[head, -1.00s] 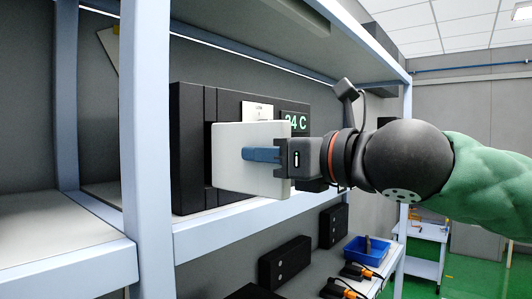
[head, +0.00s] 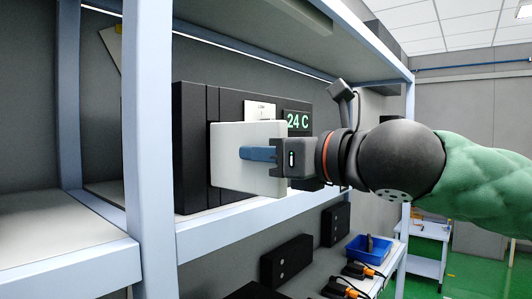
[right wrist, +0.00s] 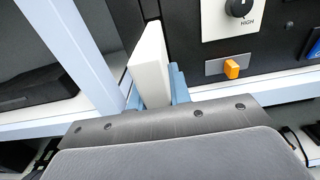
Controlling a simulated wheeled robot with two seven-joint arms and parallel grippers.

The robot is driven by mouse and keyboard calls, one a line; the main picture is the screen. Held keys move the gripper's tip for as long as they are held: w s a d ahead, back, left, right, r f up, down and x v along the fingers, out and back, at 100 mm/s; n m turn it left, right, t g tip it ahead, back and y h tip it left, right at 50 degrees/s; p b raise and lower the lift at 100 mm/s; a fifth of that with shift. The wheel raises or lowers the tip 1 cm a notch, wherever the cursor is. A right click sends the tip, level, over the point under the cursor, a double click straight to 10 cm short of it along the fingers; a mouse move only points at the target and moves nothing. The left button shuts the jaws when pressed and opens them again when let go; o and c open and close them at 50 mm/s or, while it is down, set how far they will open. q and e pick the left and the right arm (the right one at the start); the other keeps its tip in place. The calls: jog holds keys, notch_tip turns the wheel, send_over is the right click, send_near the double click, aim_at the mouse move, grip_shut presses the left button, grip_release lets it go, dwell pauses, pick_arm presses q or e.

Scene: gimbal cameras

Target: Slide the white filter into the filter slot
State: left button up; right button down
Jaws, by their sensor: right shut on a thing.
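The filter also shows edge-on in the right wrist view (right wrist: 150,62), between my blue fingertips. It is at the front of the black unit (head: 190,150) on the shelf. In the right wrist view a dark vertical gap shows beyond its far edge. My left gripper is not in view.
The unit carries a 24 C display (head: 298,121), and the right wrist view shows a dial (right wrist: 240,8) and an orange switch (right wrist: 231,69). A pale shelf post (head: 148,150) stands left of it. A blue bin (head: 368,250) is on the lower shelf.

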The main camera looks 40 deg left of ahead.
aim_at(228, 152)
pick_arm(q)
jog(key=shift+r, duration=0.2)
pick_arm(e)
jog(key=shift+w+a, duration=0.15)
jog(key=shift+a, duration=1.95)
jog(key=shift+w+a, duration=0.15)
jog(key=shift+a, duration=1.9)
jog(key=c, duration=1.2)
grip_release()
jog(key=shift+d+f, duration=0.1)
jog(key=shift+d, duration=0.2)
jog(key=d+b, duration=0.2)
jog(key=d, duration=0.4)
jog(key=shift+s+b, duration=0.2)
jog(key=shift+b, duration=0.2)
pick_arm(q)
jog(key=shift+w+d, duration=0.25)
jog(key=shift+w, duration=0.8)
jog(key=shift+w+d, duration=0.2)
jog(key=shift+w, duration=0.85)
pick_arm(e)
jog(key=shift+s+d, duration=0.1)
jog(key=shift+d, duration=0.5)
